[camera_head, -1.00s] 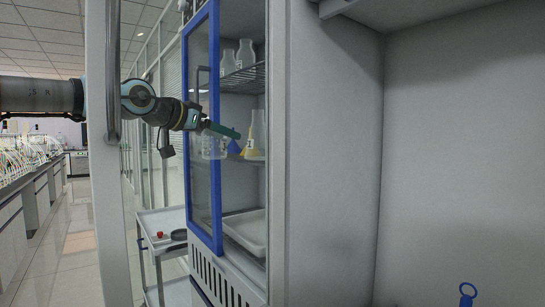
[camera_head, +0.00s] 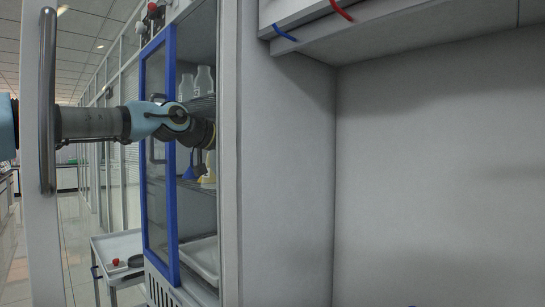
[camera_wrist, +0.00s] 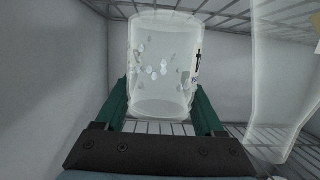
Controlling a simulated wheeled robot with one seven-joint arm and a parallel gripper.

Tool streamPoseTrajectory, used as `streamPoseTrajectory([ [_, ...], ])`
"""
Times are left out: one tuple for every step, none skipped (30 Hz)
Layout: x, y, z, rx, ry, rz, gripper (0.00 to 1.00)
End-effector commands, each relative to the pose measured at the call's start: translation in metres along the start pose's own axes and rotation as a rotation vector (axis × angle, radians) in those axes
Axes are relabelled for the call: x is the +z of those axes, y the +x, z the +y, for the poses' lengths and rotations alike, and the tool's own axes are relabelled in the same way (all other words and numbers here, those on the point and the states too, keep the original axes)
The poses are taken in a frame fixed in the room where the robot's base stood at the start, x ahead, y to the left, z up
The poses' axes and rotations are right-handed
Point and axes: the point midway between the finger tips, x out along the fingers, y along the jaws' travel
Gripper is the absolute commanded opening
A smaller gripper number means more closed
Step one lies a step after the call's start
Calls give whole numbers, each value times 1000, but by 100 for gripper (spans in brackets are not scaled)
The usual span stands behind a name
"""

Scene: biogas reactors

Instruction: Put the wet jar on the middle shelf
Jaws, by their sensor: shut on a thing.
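The wet jar (camera_wrist: 160,65) is clear, with droplets on its wall, and stands upright between the green fingers of my gripper (camera_wrist: 160,95) in the wrist view. The fingers are shut on its sides. The jar is inside the cabinet, over the wire bars of a shelf (camera_wrist: 150,127); I cannot tell whether it touches them. The middle shelf (camera_head: 196,186) shows below my wrist there.
A clear flask (camera_wrist: 282,75) is close right of the jar; a yellow-filled flask (camera_head: 209,170) shows in the head view. Bottles (camera_head: 204,80) stand on the upper rack. A blue-framed glass door (camera_head: 173,200) is beside my arm. A tray (camera_head: 204,258) lies below.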

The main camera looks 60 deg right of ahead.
Motion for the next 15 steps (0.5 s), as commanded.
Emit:
streamPoseTrajectory([
  [-12, 12, 2, 5, -3, 2, 0],
  [-14, 19, 2, 5, -3, 1, 0],
  [-17, 29, 3, 5, -3, 2, 0],
  [-20, 35, 2, 4, -2, 1, 0],
  [-22, 42, 1, 4, -3, 2, 0],
  [-24, 50, 2, 4, -3, 3, 0],
  [-25, 56, 2, 3, -2, 1, 0],
  [-25, 61, 2, 3, -3, 1, 0],
  [-26, 65, 1, 2, -3, 2, 0],
  [-26, 68, 1, 2, -2, 2, 0],
  [-26, 70, 0, 1, -3, 2, 0],
  [-26, 73, 0, 0, -2, 2, 0],
  [-26, 74, 0, 0, -2, 2, 0],
  [-26, 75, 0, 1, -2, 2, 0],
  [-26, 77, 0, 1, -2, 2, 0],
])
